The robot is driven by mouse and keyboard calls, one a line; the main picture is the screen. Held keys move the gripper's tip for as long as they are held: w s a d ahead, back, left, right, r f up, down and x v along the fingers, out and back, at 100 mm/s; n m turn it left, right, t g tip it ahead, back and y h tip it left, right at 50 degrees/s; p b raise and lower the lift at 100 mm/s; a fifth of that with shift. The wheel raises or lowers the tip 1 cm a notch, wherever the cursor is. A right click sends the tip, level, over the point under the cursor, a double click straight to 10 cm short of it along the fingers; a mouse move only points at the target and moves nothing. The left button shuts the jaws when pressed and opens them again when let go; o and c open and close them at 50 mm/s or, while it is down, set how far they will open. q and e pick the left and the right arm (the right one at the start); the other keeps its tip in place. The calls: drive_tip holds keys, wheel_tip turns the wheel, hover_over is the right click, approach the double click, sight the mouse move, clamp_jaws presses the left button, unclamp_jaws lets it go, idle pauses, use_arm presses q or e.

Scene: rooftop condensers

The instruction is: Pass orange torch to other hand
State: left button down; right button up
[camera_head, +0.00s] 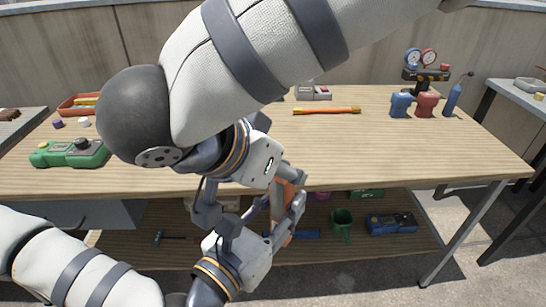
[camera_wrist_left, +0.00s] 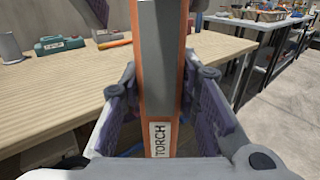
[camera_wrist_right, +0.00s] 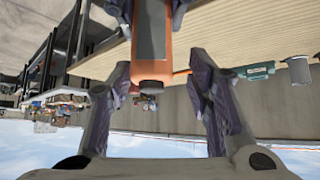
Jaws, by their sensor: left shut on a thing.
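The orange torch (camera_head: 279,210) is an orange and grey bar, partly hidden by fingers in the head view. In the left wrist view the torch (camera_wrist_left: 160,60) carries a white TORCH label. My left gripper (camera_head: 271,224) is shut on it, with a finger on each side. My right gripper (camera_head: 250,196) comes from above. In the right wrist view its fingers (camera_wrist_right: 160,78) are spread apart, and the torch's dark end (camera_wrist_right: 152,72) shows between their tips, with a gap on each side. The left fingers show farther along the torch.
Both grippers are at the front edge of the wooden workbench (camera_head: 420,160). On it are a green device (camera_head: 68,153), a red tray (camera_head: 75,104), an orange bar (camera_head: 327,111) and a gauge set (camera_head: 425,70). The lower shelf holds a green cup (camera_head: 342,224) and a blue device (camera_head: 391,224).

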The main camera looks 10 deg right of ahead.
clamp_jaws()
use_arm(q)
drive_tip(key=c, duration=1.2)
unclamp_jaws()
drive_tip(key=shift+s+d, duration=0.1)
drive_tip(key=shift+o, duration=0.2)
